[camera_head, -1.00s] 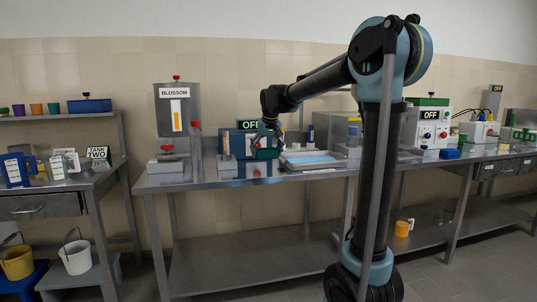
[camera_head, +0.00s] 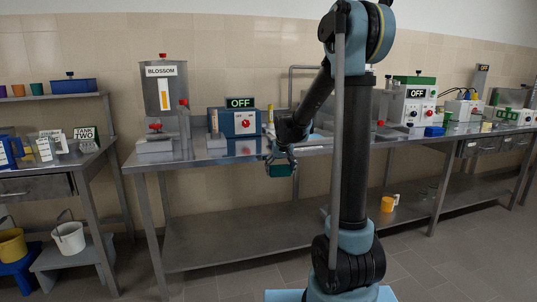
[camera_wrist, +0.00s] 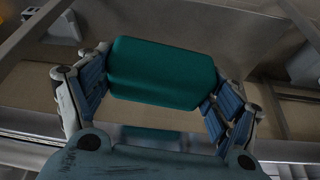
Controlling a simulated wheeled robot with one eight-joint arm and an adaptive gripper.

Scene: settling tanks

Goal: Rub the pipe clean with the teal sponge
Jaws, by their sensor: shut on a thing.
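The teal sponge (camera_head: 280,171) is a rounded block held in my gripper (camera_head: 281,160), out in front of the steel table's front edge. In the wrist view the sponge (camera_wrist: 165,72) lies crosswise between the two blue-padded fingers of my gripper (camera_wrist: 163,85), which are shut on its ends. A grey bent pipe (camera_head: 291,88) rises at the back of the table, behind my arm. My arm hides its right part, and I cannot tell whether it is dirty. The sponge is apart from it.
The steel table (camera_head: 215,155) holds a BLOSSOM tank (camera_head: 165,95) and a blue box (camera_head: 234,122) under an OFF sign. White control boxes (camera_head: 412,105) stand further right. Floor in front is clear.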

